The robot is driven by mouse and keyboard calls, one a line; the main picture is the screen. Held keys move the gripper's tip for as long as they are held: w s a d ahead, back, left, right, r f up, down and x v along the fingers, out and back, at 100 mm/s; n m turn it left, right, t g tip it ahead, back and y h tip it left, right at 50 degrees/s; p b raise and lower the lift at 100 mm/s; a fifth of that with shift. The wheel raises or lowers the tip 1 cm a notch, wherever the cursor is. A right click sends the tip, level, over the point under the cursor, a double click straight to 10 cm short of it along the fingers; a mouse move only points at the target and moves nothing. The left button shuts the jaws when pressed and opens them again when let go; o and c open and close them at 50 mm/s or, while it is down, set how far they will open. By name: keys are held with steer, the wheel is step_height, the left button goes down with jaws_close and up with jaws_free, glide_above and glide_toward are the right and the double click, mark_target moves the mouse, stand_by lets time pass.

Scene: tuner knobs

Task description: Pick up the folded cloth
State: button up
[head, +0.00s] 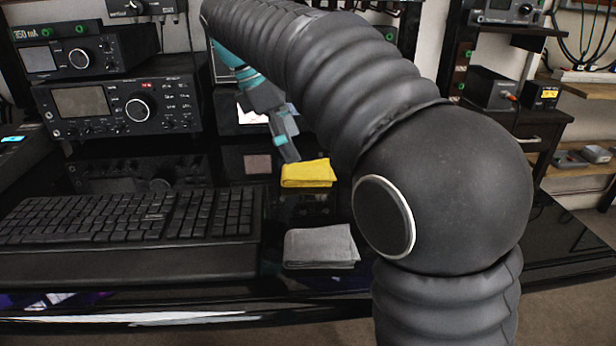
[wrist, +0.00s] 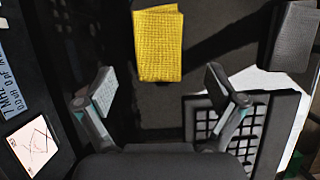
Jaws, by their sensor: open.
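A yellow folded cloth (head: 308,174) lies flat on the glossy black desk, to the right of the keyboard. A grey folded cloth (head: 320,246) lies closer to me on the same desk. The grey cloth (wrist: 296,35) shows at the upper right there.
Radio units (head: 120,108) stand at the back left. Shelves and small boxes (head: 492,88) are at the right.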

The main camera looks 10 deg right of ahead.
mark_target(305, 166)
steer(key=shift+b+x, duration=0.85)
steer(key=shift+x, duration=1.85)
steer(key=shift+w+d+r, duration=0.1)
steer(key=shift+d, duration=0.05)
steer(key=c, duration=1.1)
